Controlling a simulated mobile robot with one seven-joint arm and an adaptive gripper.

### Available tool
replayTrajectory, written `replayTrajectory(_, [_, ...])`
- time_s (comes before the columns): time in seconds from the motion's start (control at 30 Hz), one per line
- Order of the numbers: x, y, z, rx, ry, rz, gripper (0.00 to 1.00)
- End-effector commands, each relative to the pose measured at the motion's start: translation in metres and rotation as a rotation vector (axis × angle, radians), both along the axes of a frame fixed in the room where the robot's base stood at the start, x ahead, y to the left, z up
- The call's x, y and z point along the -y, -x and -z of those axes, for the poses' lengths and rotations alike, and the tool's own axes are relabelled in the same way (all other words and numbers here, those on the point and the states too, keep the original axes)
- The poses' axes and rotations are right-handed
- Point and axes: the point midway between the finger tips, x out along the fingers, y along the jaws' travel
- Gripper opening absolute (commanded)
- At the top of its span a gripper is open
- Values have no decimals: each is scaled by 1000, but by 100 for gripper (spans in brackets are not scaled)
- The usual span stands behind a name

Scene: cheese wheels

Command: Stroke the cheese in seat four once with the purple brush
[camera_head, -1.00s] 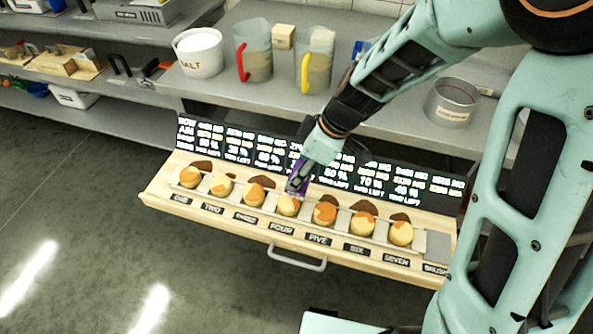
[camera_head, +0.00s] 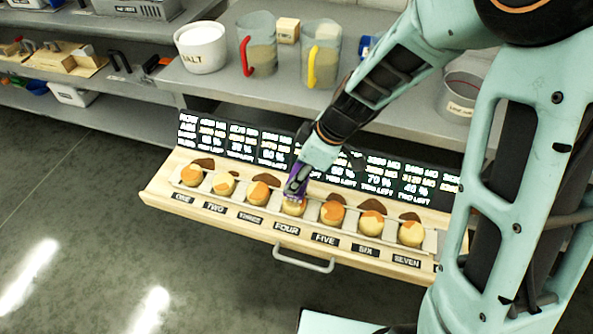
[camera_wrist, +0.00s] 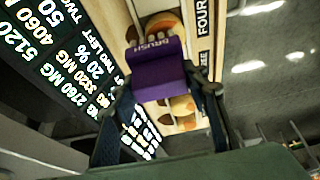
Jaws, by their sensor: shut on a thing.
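My gripper (camera_head: 299,180) is shut on the purple brush (camera_head: 294,189), which carries the word BRUSH in the wrist view (camera_wrist: 158,65). The brush is held over the cheese in seat four (camera_head: 293,208), above the label FOUR (camera_head: 286,229). This cheese is a small pale wheel with an orange patch; its top is partly hidden by the brush. In the wrist view the brush's bristle end lies over the cheese wheel (camera_wrist: 163,24) beside the FOUR label. I cannot tell whether the bristles touch it.
More cheese wheels sit in a row on the wooden tray (camera_head: 160,192), with a handle (camera_head: 303,262) in front. A dark display board (camera_head: 225,136) with white text stands behind. The shelf above holds a SALT tub (camera_head: 201,50) and two jugs (camera_head: 257,45) (camera_head: 320,55).

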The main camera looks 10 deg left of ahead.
Motion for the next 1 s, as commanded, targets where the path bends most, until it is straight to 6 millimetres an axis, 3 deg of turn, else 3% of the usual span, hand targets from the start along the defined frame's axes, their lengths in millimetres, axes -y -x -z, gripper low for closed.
replayTrajectory(1.0, [0, 0, 6, 1, -1, -1, 22])
